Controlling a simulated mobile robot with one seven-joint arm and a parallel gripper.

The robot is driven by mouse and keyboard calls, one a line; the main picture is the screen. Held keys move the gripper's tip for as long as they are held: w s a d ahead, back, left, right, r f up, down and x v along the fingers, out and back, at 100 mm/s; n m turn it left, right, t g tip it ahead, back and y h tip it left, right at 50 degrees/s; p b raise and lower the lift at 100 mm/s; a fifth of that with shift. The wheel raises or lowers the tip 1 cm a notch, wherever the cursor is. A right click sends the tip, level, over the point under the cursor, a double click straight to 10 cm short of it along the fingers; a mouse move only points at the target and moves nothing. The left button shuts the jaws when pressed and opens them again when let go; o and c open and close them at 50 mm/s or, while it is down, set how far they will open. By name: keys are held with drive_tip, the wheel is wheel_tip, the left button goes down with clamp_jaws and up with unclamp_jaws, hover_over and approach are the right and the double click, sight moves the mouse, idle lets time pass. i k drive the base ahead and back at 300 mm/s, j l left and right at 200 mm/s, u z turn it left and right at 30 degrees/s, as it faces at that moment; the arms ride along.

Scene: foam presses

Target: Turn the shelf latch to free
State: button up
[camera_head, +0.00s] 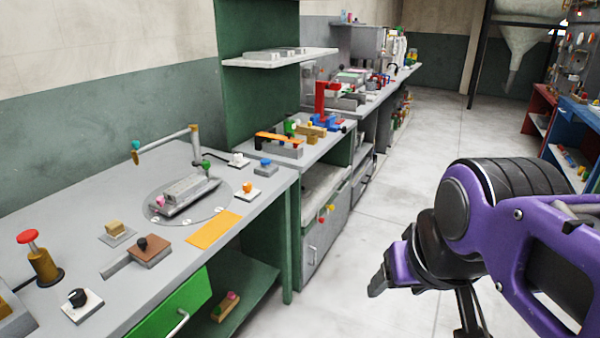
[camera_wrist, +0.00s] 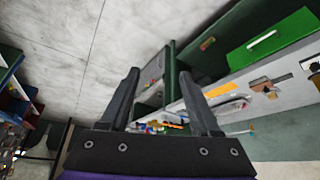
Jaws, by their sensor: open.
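No part in view can be told for certain as the shelf latch. A wall shelf (camera_head: 250,62) with a flat grey thing on it is fixed to the green panel. A small red and yellow fitting (camera_head: 325,214) sits at the front of the grey cabinet below the middle bench; it is too small to make out. My gripper (camera_head: 377,284) is over the aisle floor, to the right of the benches and touching nothing. In the wrist view my gripper (camera_wrist: 158,85) has its two fingers apart with nothing between them.
The near bench (camera_head: 70,225) holds a round plate (camera_head: 212,213), a red-topped post (camera_head: 42,262), several small knobs and an orange mat (camera_head: 214,229). Its green drawer (camera_head: 172,318) stands out below. A red stand (camera_head: 322,100) is farther back. The aisle floor (camera_head: 425,160) is clear.

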sight(321, 219)
drive_tip(key=i+l, duration=0.3)
drive_tip(key=i, duration=0.15)
drive_tip(key=i+l+u, duration=0.1)
drive_tip(key=i+l, duration=0.2)
drive_tip(key=i, duration=0.2)
drive_tip(key=i+l, duration=0.3)
drive_tip(key=i, duration=0.15)
